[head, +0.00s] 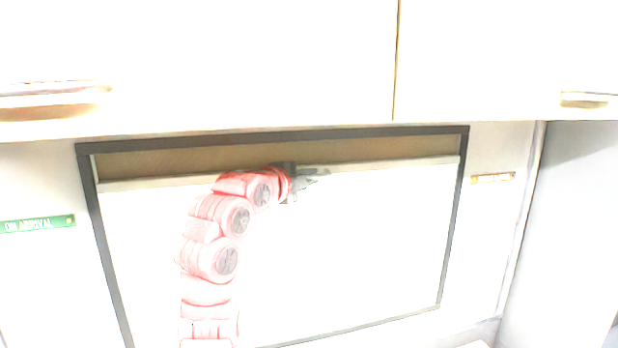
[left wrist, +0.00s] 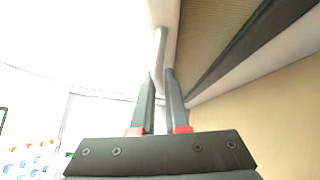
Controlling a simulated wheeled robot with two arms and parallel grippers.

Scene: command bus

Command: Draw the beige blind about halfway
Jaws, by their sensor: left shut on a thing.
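The beige blind (head: 160,163) covers a narrow strip along the top of the dark-framed window, and the pane below it is bright and uncovered. Its pale bottom bar (head: 400,164) runs across nearly the full width of the window. My left gripper (head: 318,176) is at the bar near its middle, shut on it. In the left wrist view the fingers (left wrist: 160,73) are close together at the near end of the visible bar (left wrist: 160,42), and the blind's ribbed fabric (left wrist: 222,38) shows to the right. My right gripper is not in view.
White cupboards (head: 240,60) overhang above the window. The dark window frame (head: 455,215) borders the pane. A green sign (head: 37,224) is on the wall at left, and a small tan label (head: 493,178) is at right. The space in front of the pane is clear apart from my arm.

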